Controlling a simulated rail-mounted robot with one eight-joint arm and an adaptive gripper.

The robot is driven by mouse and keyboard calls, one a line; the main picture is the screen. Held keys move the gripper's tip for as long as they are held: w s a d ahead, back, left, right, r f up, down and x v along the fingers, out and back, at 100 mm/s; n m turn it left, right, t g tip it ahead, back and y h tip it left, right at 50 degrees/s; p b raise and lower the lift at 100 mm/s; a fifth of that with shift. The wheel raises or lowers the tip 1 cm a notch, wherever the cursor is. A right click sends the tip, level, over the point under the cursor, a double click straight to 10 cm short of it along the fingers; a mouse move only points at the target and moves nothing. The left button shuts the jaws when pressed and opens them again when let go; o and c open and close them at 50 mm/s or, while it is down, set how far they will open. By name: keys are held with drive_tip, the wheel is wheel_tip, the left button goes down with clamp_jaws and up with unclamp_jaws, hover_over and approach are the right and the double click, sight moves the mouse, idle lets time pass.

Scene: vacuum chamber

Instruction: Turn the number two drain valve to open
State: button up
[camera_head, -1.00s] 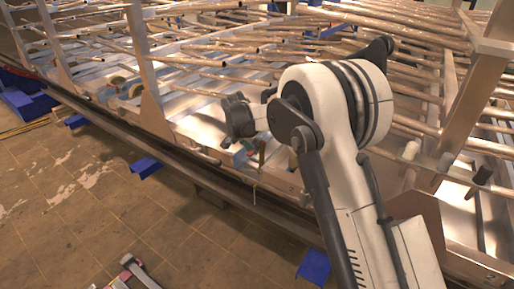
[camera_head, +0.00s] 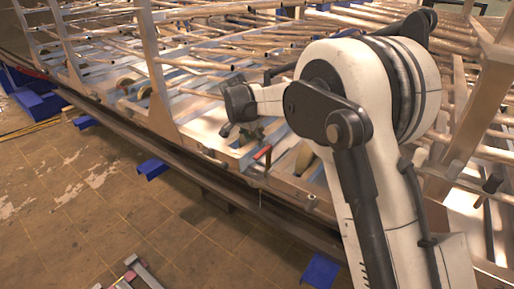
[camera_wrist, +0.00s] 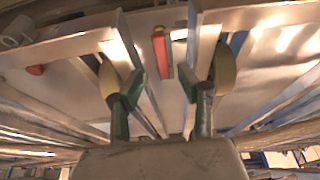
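A red valve handle (camera_wrist: 160,54) shows in the wrist view, straight ahead between the two fingers of my gripper (camera_wrist: 163,85). The fingers stand apart, one on each side of the handle, with no visible contact. In the head view the red handle (camera_head: 262,152) sits on the near edge of the metal frame, just below and right of my gripper (camera_head: 248,134). A second small red part (camera_wrist: 35,70) shows at the left of the wrist view. No number on a valve is readable. My forearm hides part of the frame.
A long metal frame (camera_head: 205,135) carries many copper-coloured pipes (camera_head: 190,60). Pale round discs (camera_wrist: 226,68) lie near both fingers in the wrist view. Upright plates (camera_head: 155,75) rise from the frame edge. The tiled floor (camera_head: 90,200) at left is largely clear, with blue supports (camera_head: 152,169) along the frame.

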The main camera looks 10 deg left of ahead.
drive_tip(key=shift+v, duration=1.9)
drive_tip(key=s+d+r+n, duration=0.1)
drive_tip(key=s+d+r, duration=0.3)
drive_tip(key=s+d, duration=0.3)
drive_tip(key=s+d+r+n+y, duration=0.1)
drive_tip(key=s+d+r, duration=0.4)
drive_tip(key=d, duration=0.3)
drive_tip(key=s+d+r+n, duration=0.1)
drive_tip(key=s+d+r, duration=0.35)
drive_tip(key=d, duration=0.35)
drive_tip(key=s+d+f+n+t, duration=0.15)
drive_tip(key=s+d, duration=0.25)
drive_tip(key=s, duration=0.4)
drive_tip(key=s+d+f+y, duration=0.1)
drive_tip(key=s+d+f, duration=0.25)
drive_tip(key=s, duration=0.45)
drive_tip(key=s+d+f+n+t, duration=0.1)
drive_tip(key=s+d+f, duration=0.1)
drive_tip(key=s+d, duration=0.5)
wheel_tip(320, 180, up, 9)
drive_tip(key=s+a+p, duration=0.1)
drive_tip(key=a+p, duration=0.1)
drive_tip(key=p, duration=0.7)
drive_tip(key=shift+s+a, duration=0.2)
drive_tip(key=shift+s, duration=0.05)
